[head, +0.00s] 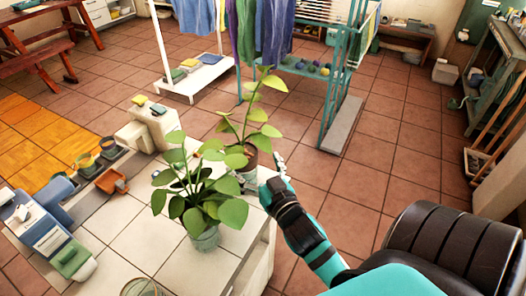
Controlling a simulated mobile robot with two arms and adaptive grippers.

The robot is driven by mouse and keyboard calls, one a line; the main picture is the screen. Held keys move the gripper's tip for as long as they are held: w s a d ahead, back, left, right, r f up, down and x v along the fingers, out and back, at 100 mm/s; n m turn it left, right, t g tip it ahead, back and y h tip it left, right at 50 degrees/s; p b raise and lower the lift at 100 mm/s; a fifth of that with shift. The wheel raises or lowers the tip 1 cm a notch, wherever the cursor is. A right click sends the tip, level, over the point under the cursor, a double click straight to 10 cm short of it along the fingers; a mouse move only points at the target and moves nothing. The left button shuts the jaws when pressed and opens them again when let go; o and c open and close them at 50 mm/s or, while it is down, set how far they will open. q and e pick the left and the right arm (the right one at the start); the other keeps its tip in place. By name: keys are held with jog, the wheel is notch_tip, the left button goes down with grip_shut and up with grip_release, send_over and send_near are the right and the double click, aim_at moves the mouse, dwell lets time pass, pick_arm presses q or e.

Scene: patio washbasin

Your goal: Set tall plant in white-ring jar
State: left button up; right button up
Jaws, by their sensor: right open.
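The tall plant (247,119) stands upright near the far right corner of the pale tiled counter, its brown root ball or pot (249,158) partly hidden by leaves. My right gripper (264,172) is open right beside its base; I cannot tell whether they touch. A shorter, bushier plant (202,206) stands nearer in a greenish clear jar (206,239). Another clear jar (141,288) is cut off by the bottom edge. I cannot make out a white ring on any jar. My left gripper is not in view.
The tiled counter (168,262) has bare room left of the bushy plant. At its left are a blue-and-white container (42,228), a green sponge-like block (71,260) and an orange scoop (112,181). A teal rack (330,90) stands behind on the tiled floor.

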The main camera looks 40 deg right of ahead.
jog(key=shift+b+v, duration=0.3)
jog(key=shift+v, duration=2.05)
